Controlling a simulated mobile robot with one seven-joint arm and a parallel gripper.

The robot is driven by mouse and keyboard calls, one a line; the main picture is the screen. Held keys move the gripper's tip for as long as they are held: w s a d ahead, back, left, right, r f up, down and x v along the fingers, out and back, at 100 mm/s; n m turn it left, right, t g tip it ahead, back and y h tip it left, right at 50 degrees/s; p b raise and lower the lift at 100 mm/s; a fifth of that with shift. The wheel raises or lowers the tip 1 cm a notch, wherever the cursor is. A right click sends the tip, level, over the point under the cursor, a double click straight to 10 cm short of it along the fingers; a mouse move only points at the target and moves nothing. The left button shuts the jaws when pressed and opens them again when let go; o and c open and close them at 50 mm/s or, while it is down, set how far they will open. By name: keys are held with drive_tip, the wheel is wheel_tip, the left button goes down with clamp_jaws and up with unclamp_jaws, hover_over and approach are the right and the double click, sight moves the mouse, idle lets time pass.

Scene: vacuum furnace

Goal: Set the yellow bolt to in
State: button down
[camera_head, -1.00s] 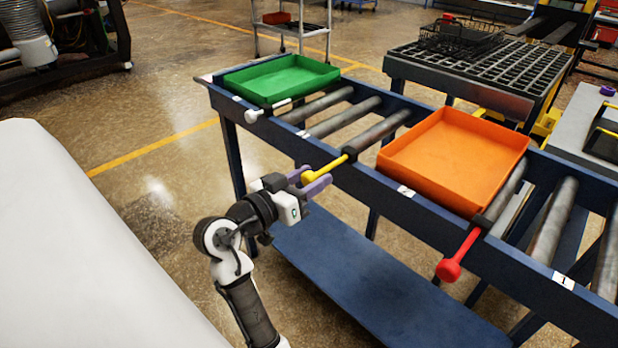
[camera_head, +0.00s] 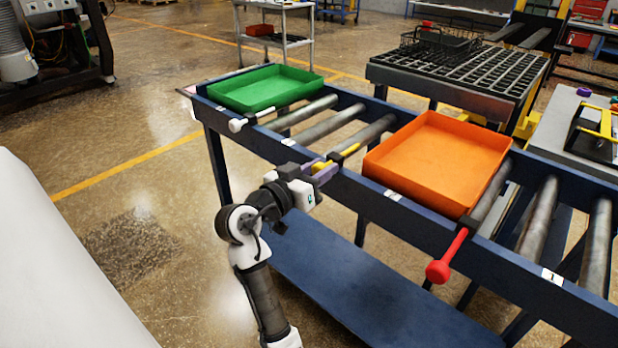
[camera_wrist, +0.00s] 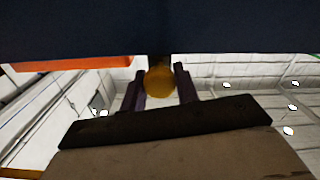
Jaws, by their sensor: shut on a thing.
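The yellow bolt (camera_head: 348,150) runs through the near side rail of the blue roller table, between the green tray and the orange tray. Its knob (camera_wrist: 160,81) shows in the wrist view, close under the dark rail. My gripper (camera_head: 322,170) is at the rail's near face, with its purple fingers on either side of the knob. The gripper is shut on the bolt's knob, which now sits close to the rail. In the head view the fingers partly hide the knob.
A white-knobbed bolt (camera_head: 238,125) is on the left by the green tray (camera_head: 265,104). A red-knobbed bolt (camera_head: 438,271) sticks out on the right by the orange tray (camera_head: 385,181). The blue rail (camera_head: 385,205) borders my gripper, and a lower shelf (camera_head: 350,285) lies below.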

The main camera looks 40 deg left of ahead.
drive_tip(key=shift+w+r, duration=0.1)
drive_tip(key=shift+w, duration=0.05)
drive_tip(key=c, duration=1.4)
unclamp_jaws()
drive_tip(key=o, duration=0.3)
drive_tip(key=shift+w, duration=0.1)
drive_tip(key=shift+o, duration=0.2)
drive_tip(key=s+a+b, duration=0.1)
drive_tip(key=s+b, duration=0.1)
drive_tip(key=s, duration=1.2)
drive_tip(key=shift+w, duration=0.1)
